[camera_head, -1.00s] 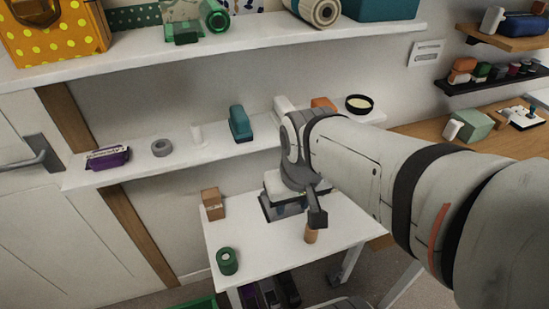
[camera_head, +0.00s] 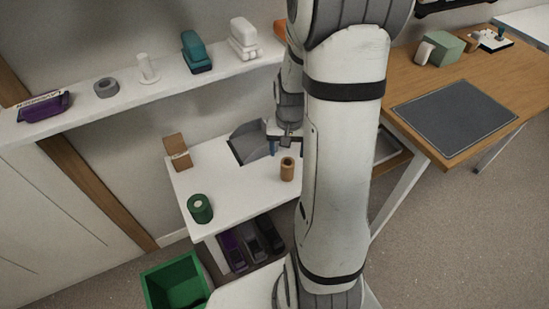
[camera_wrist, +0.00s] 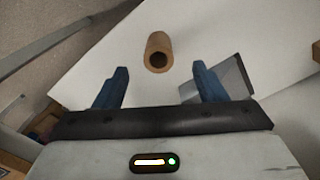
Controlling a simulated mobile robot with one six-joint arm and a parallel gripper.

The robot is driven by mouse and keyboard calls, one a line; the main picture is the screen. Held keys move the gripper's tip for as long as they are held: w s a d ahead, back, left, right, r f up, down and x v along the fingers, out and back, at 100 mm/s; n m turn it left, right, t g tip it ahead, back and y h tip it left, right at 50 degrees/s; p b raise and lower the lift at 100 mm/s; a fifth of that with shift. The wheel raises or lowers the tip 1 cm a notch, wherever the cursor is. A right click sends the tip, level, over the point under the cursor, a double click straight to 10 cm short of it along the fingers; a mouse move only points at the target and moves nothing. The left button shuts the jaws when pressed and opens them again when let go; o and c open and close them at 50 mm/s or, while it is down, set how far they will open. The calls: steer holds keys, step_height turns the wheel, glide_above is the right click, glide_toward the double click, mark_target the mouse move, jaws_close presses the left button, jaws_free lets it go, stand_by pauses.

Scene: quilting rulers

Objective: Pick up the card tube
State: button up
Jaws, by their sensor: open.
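The card tube (camera_head: 287,169) is a short brown hollow cylinder standing upright on the white table (camera_head: 235,203). In the wrist view the card tube (camera_wrist: 158,52) shows its dark open end and lies ahead of my gripper, roughly between the lines of the two fingers. My gripper (camera_head: 278,147) is behind and slightly left of the tube in the head view, apart from it. In the wrist view my gripper (camera_wrist: 160,88) has its blue fingers spread wide with nothing between them.
A green roll (camera_head: 200,209) and a small brown box (camera_head: 177,151) stand on the same table. A grey object (camera_head: 251,142) lies at its back. A shelf (camera_head: 130,100) with several items runs above. A green bin (camera_head: 176,284) is on the floor.

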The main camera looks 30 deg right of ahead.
mark_target(288, 164)
steer(key=f, duration=0.3)
steer(key=f+b, duration=0.1)
steer(key=f, duration=0.5)
steer(key=shift+w+d+f, duration=0.35)
steer(key=shift+w, duration=0.05)
steer(key=shift+c, duration=0.6)
steer(key=c, duration=0.9)
